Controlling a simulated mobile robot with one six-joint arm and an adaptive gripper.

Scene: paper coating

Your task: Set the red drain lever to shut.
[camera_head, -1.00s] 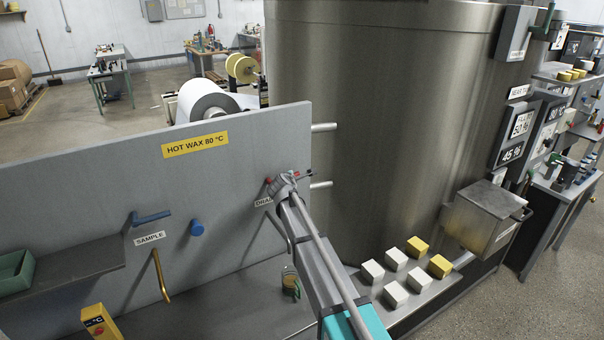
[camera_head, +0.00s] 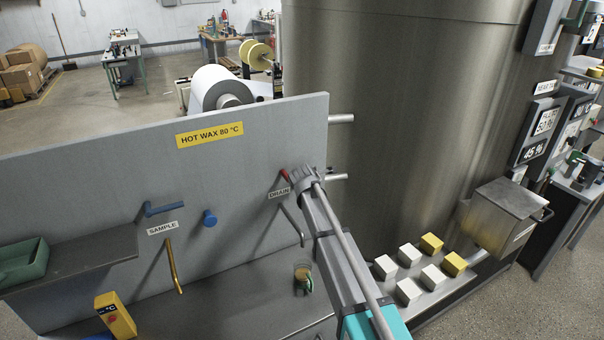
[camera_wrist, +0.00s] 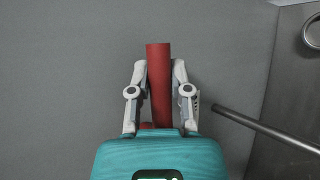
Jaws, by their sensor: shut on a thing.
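The red drain lever (camera_head: 284,174) is on the grey panel, above the DRAIN label (camera_head: 279,193). In the head view only a short red end shows; my gripper (camera_head: 305,176) hides the rest. In the wrist view the red lever (camera_wrist: 158,80) runs upright in the picture between the two fingers of my gripper (camera_wrist: 160,68). The fingers are shut on it, one on each side. A grey drain spout (camera_head: 293,222) hangs below the label, and it also crosses the right of the wrist view (camera_wrist: 262,128).
A blue sample lever (camera_head: 163,208), a blue knob (camera_head: 209,217) and a brass spout (camera_head: 173,266) are left on the panel. A small cup (camera_head: 302,274) stands below the drain spout. White and yellow blocks (camera_head: 408,291) lie right of my arm, by the large tank (camera_head: 400,120).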

